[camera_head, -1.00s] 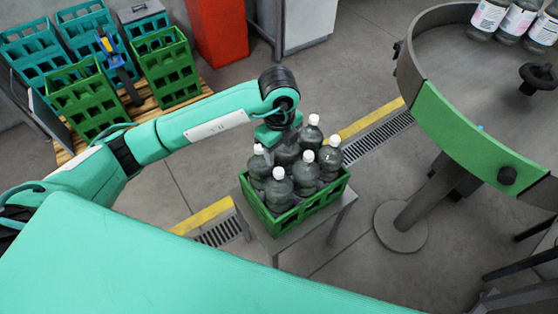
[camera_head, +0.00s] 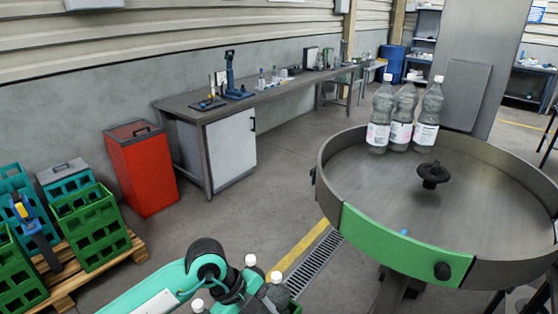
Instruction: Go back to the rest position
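My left arm comes in at the bottom of the head view, bent over the bottles there. Its gripper is hidden below the wrist and the frame edge. Bottles with white caps (camera_head: 277,291) show at the bottom edge beside my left wrist. The crate under them is almost wholly out of the picture. My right arm and gripper are not in view.
A round steel table (camera_head: 480,200) with a rim and green panel stands at right, with labelled bottles (camera_head: 400,125) on it. A workbench (camera_head: 270,95) with a white cabinet, a red bin (camera_head: 142,170) and green crates (camera_head: 88,225) on a pallet stand left and behind.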

